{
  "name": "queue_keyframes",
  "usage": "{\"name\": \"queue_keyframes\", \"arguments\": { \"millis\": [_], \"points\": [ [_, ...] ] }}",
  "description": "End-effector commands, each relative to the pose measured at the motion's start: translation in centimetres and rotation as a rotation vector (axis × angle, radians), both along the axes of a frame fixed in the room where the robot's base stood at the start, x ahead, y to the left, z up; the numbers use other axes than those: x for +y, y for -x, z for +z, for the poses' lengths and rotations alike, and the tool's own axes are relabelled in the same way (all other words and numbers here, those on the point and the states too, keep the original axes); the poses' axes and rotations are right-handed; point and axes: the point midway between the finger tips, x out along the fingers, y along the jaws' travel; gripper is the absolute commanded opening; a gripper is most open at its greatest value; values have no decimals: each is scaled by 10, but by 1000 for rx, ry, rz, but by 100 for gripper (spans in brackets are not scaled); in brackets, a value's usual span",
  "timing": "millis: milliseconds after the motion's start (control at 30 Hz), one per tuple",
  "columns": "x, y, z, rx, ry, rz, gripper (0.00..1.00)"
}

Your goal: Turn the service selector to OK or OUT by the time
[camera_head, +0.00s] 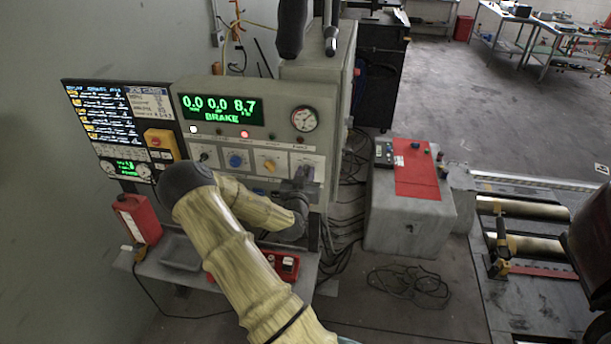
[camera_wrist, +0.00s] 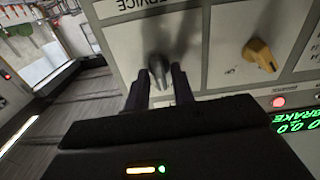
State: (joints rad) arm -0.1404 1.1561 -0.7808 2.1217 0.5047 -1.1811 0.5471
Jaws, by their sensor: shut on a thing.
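In the wrist view, my gripper (camera_wrist: 161,86) has its two dark fingers on either side of a grey selector knob (camera_wrist: 158,64) on the console's pale panel and is shut on it. The knob's tilt and pointer are hard to read. The label above it is upside down and cut off, so I cannot read its positions. In the head view, my gripper (camera_head: 303,176) is at the rightmost knob of the row and hides most of it. The green display (camera_head: 222,108) reads 0.0, 0.0, 8.7 and BRAKE.
Left of my gripper in the head view are a yellow knob (camera_head: 268,165), a blue knob (camera_head: 236,160) and a black knob (camera_head: 203,153). A red lamp (camera_head: 245,134) is lit above them. A gauge (camera_head: 304,118) is at the right. A grey cabinet (camera_head: 405,225) stands right of the console.

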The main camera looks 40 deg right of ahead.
Motion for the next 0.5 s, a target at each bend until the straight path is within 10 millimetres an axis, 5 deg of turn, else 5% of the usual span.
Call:
{"name": "queue_keyframes", "arguments": {
  "millis": [500],
  "points": [
    [2,-2,-5,261,224,1,2]
  ]
}}
